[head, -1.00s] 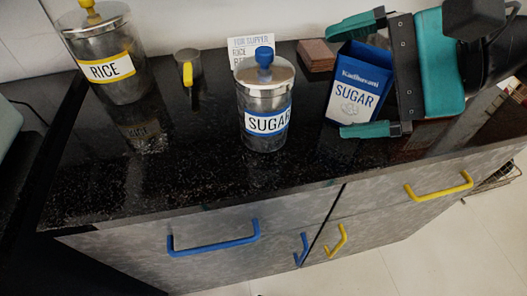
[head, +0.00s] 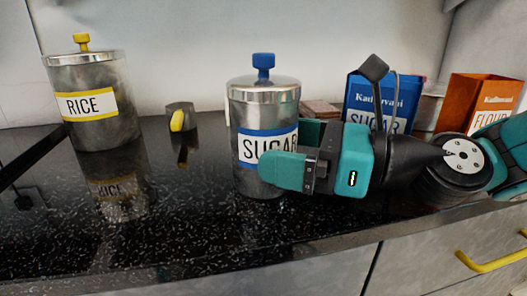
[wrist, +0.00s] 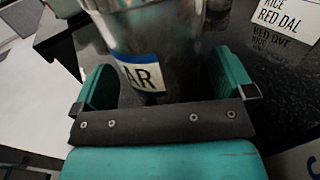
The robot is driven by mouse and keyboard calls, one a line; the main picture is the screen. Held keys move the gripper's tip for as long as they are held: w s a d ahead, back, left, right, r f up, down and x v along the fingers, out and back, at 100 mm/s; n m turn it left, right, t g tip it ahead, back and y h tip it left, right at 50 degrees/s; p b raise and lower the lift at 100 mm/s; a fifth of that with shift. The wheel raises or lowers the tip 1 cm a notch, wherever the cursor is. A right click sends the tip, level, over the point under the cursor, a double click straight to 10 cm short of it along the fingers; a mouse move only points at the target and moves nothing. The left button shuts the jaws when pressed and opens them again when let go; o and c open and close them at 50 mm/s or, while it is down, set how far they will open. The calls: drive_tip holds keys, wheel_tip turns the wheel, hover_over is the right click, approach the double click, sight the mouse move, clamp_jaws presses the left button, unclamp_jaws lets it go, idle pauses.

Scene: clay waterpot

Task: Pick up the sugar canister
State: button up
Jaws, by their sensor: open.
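The sugar canister (head: 262,105) is a steel cylinder with a blue-edged SUGAR label and a blue lid knob. It stands upright on the black counter in the head view. My gripper (head: 283,155) reaches in from the right at the height of the label, with one teal finger in front of the canister. In the wrist view, the canister (wrist: 150,40) stands between the two open fingers of my gripper (wrist: 165,80), with dark gaps between it and the fingers. The far finger is mostly hidden behind the canister in the head view.
The rice canister (head: 92,105) stands at the left, with a small cup with a yellow handle (head: 180,117) between. A blue sugar box (head: 362,90) and an orange flour box (head: 478,97) stand behind my arm. The black counter (head: 190,230) is clear in front.

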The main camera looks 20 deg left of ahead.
sight(267, 142)
drive_tip(key=shift+a, duration=1.55)
drive_tip(key=c, duration=1.6)
drive_tip(key=shift+r, duration=0.15)
